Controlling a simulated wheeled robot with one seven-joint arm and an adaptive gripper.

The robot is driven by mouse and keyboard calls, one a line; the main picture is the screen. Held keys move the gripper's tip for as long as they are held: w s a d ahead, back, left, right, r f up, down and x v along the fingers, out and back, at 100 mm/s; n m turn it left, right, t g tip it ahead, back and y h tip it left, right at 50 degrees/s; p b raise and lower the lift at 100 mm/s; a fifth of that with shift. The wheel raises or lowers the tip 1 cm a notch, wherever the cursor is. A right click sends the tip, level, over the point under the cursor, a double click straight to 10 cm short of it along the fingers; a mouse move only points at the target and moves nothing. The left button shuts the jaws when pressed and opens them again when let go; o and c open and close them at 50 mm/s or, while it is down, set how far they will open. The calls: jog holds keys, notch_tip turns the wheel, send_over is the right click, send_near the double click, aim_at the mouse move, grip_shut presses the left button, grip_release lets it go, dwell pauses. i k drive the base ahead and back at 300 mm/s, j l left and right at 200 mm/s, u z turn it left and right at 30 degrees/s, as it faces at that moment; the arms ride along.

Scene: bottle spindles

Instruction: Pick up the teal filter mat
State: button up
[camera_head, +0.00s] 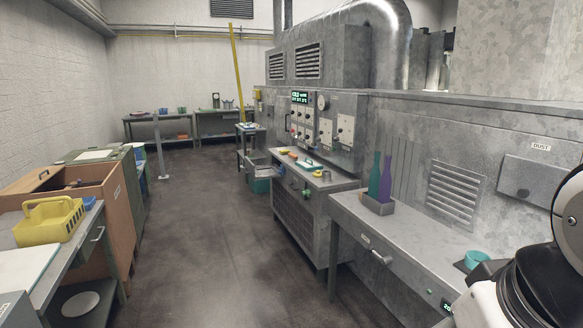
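I cannot clearly make out a teal filter mat. A small flat teal-and-white item (308,165) lies on the middle metal cabinet top, too small to identify. A pale flat sheet (22,268) with a bluish edge lies on the left bench at the near left. A teal cup (476,259) stands on the right bench, partly behind my arm. Part of my arm, white and black, shows at the lower right. My gripper is not in view.
The grey right bench (410,228) bears a holder (377,205) with a teal and a purple bottle. A yellow basket (48,222) stands on the left bench. The floor aisle (215,240) between the benches is clear.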

aim_at(309, 165)
jog(key=i+j+u, duration=0.2)
jog(key=i, duration=0.25)
jog(key=i+u, duration=0.2)
jog(key=i, duration=0.25)
jog(key=i+u, duration=0.25)
jog(key=i, duration=1.6)
jog(key=i+z, duration=0.1)
jog(key=i, duration=0.75)
jog(key=i+j+z, duration=0.1)
jog(key=i, duration=0.75)
jog(key=i+l+z, duration=0.1)
jog(key=i+z, duration=0.5)
jog(key=z, duration=0.2)
jog(key=i+j+z, duration=0.15)
jog(key=i+z, duration=0.25)
jog(key=i+j+z, duration=0.2)
jog(key=z, duration=0.2)
